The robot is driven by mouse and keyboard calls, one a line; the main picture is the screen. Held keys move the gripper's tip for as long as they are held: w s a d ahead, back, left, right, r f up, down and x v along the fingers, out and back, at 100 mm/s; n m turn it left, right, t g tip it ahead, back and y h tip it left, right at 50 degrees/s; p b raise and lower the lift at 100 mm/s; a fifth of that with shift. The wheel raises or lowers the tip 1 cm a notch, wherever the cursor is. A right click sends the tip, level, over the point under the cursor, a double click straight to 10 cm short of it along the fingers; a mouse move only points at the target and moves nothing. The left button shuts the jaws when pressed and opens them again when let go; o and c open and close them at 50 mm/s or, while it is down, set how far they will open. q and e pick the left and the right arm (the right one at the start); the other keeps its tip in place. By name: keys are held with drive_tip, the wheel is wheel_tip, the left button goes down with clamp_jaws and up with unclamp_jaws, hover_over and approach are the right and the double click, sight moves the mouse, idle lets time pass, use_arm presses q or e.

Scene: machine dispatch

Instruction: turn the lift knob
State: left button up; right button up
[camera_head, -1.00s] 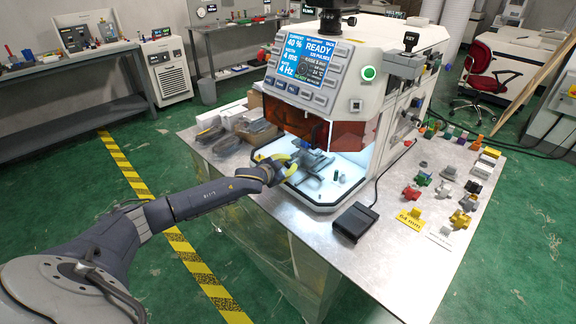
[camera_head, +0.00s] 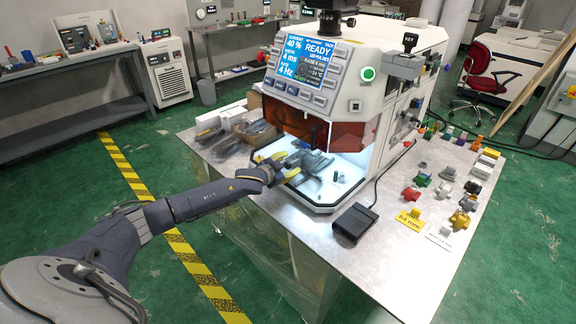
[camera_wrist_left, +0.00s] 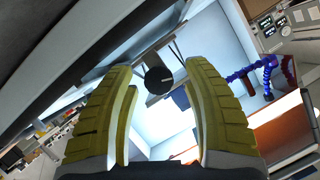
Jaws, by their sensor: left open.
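In the left wrist view a dark round knob (camera_wrist_left: 158,80), which looks like the lift knob, sits between and beyond my left fingertips. My left gripper (camera_wrist_left: 160,95) is open, with one yellow finger on each side of the knob and visible gaps to it. I cannot tell how deep the knob lies between the fingers. In the head view my left gripper (camera_head: 280,167) is at the front opening of the white machine (camera_head: 352,100), beside the grey stage (camera_head: 314,163). The knob is not clear there. My right gripper is not in view.
An orange shield (camera_head: 298,125) hangs above the lit chamber. A black pedal (camera_head: 355,221) stands on the metal table (camera_head: 400,270) in front. Several small coloured parts (camera_head: 412,193) lie to the right. Trays of grey pieces (camera_head: 252,130) stand behind my left arm.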

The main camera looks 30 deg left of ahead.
use_arm(q)
drive_tip(key=d+v, duration=0.1)
drive_tip(key=v, duration=1.1)
drive_tip(key=shift+a, duration=0.45)
drive_tip(key=shift+o, duration=0.2)
